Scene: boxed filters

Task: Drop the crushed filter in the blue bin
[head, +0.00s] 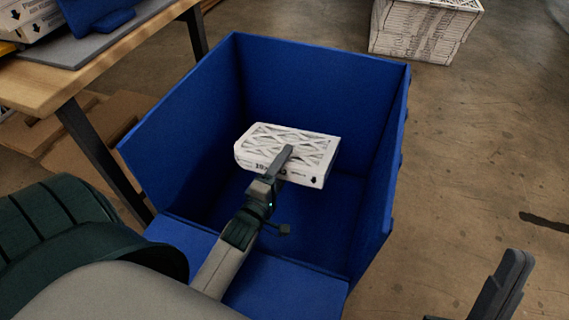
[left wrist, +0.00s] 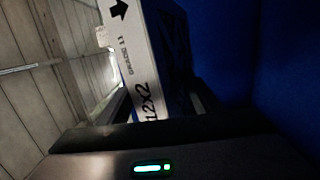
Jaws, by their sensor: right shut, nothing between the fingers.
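The filter (head: 262,139) is a white boxed one with a lattice top and black print. It is held inside the open blue bin (head: 300,75), above its floor, and its left end looks a little rounded. My left gripper (head: 286,158) is shut on the filter's near side, one finger lying across the top; the other finger is hidden beneath. The left wrist view shows the filter's printed edge (left wrist: 137,55) close up at the jaws. My right gripper (head: 510,280) is shut and empty, outside the bin at lower right.
A wooden table (head: 100,75) with boxes and a grey mat stands left of the bin. Flat cardboard (head: 85,140) lies beneath it. A stack of white filters (head: 420,28) stands on the floor behind the bin. The floor right of the bin is mostly clear.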

